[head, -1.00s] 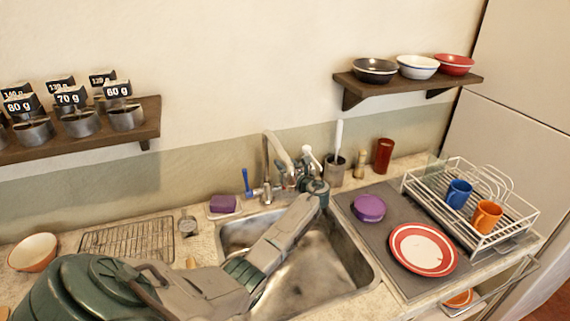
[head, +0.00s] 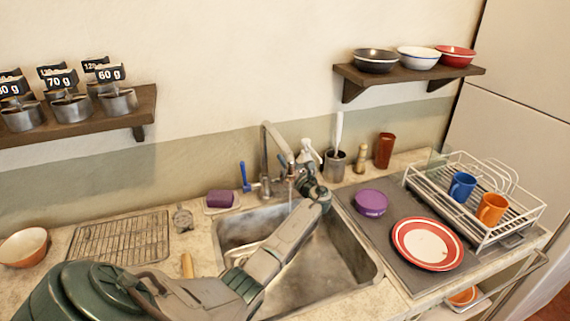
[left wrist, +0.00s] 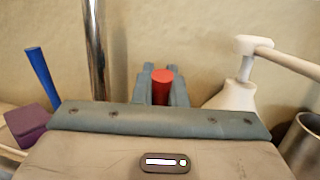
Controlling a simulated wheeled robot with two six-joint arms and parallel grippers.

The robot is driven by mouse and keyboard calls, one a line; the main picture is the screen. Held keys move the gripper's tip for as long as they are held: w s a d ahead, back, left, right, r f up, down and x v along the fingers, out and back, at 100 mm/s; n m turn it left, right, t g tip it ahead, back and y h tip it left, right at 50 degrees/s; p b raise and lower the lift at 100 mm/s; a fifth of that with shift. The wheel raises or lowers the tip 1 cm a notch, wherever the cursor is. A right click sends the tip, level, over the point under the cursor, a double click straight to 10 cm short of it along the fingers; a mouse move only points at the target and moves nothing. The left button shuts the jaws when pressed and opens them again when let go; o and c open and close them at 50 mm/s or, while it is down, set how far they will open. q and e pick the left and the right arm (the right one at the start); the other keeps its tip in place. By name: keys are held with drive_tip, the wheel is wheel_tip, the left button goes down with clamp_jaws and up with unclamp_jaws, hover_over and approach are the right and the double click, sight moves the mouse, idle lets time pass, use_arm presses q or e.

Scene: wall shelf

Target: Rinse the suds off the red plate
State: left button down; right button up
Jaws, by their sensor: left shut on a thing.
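The red plate (head: 428,244) lies flat on the grey mat right of the sink, with a broad red rim and pale centre. I cannot tell any suds on it. The tap (head: 266,150) stands behind the sink (head: 365,262); its blue lever (head: 244,177) is at the left, also in the left wrist view (left wrist: 42,75). My left gripper (head: 302,170) is behind the sink beside the tap. In the left wrist view its fingers are shut on a red cylindrical handle (left wrist: 162,78), apparently the tap's other lever. A faint streak under the spout may be water.
A purple bowl (head: 371,203) stands on the mat (head: 385,255) behind the plate. A wire rack (head: 522,212) holds blue and orange mugs. A purple sponge (head: 220,199) lies left of the tap.

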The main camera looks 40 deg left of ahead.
drive_tip(key=shift+d, duration=0.2)
use_arm(q)
drive_tip(key=c, duration=1.5)
unclamp_jaws()
use_arm(e)
drive_tip(key=shift+d, duration=0.2)
use_arm(q)
drive_tip(key=shift+d, duration=0.15)
use_arm(e)
drive_tip(key=shift+r, duration=0.1)
use_arm(q)
drive_tip(key=p+v, duration=0.2)
drive_tip(key=v, duration=0.8)
drive_tip(key=shift+s+d+f, duration=0.1)
drive_tip(key=shift+d, duration=0.25)
use_arm(e)
drive_tip(key=shift+a+r, duration=0.25)
drive_tip(key=shift+r, duration=0.75)
